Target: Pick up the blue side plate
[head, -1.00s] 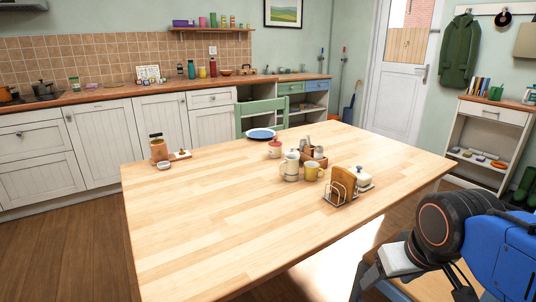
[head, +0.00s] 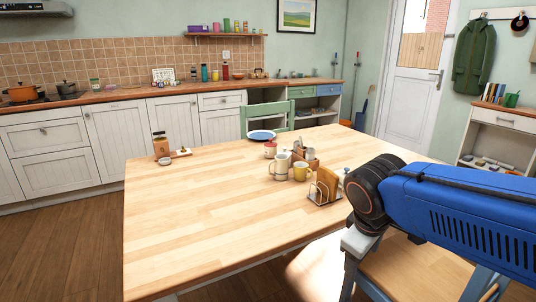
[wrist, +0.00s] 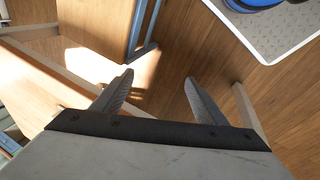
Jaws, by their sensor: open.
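The blue side plate (head: 261,135) lies near the far edge of the wooden table, in front of the green chair, in the head view. It is a blue disc with a pale rim. My gripper shows in the wrist view (wrist: 160,82) with its two fingers spread apart and nothing between them. It points down over the floor beside the table, well away from the plate. In the head view my blue arm is at the right, and its fingertips are not seen there.
A jar (head: 161,145) stands at the left. A green chair (head: 268,116) is behind the plate. The table's left and front are clear.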

